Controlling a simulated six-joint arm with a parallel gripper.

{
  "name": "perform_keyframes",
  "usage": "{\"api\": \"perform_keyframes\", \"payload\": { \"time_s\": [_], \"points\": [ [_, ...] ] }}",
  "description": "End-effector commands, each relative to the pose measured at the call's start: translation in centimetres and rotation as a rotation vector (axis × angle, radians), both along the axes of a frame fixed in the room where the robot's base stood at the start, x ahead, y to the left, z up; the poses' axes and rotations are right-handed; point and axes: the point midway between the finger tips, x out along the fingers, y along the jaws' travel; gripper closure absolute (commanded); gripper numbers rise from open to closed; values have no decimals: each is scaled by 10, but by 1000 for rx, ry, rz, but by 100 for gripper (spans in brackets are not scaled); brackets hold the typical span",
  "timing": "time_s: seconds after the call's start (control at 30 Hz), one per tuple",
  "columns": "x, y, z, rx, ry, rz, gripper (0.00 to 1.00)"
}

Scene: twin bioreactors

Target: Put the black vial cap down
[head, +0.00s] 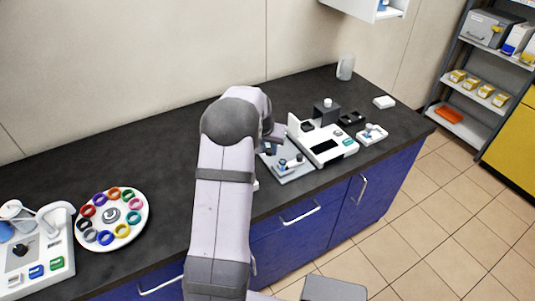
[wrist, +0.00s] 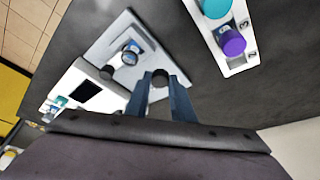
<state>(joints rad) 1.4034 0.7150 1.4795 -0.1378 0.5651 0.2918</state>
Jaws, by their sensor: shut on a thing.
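The black vial cap (wrist: 159,79) is a dark round piece between the tips of my gripper (wrist: 160,84) in the wrist view. The blue-grey fingers are shut on it, over or beside the edge of a pale grey plate (wrist: 105,38); I cannot tell the height. A small vial (wrist: 131,54) with a blue label sits on this plate, a short way from the cap. In the head view the pale plate (head: 297,174) is partly behind my arm, and the cap cannot be made out there.
A white device with a dark screen (head: 326,146) stands against the plate. A white rack (wrist: 238,62) holds a teal cap (wrist: 215,7) and a purple cap (wrist: 232,42). A round carousel of coloured rings (head: 122,238) stands at left. The dark counter between is clear.

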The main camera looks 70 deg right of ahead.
Motion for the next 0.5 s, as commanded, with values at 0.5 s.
{"api": "perform_keyframes", "payload": {
  "time_s": [0.5],
  "points": [
    [28, -68, 34, -3, 1, 21, 99]
  ]
}}
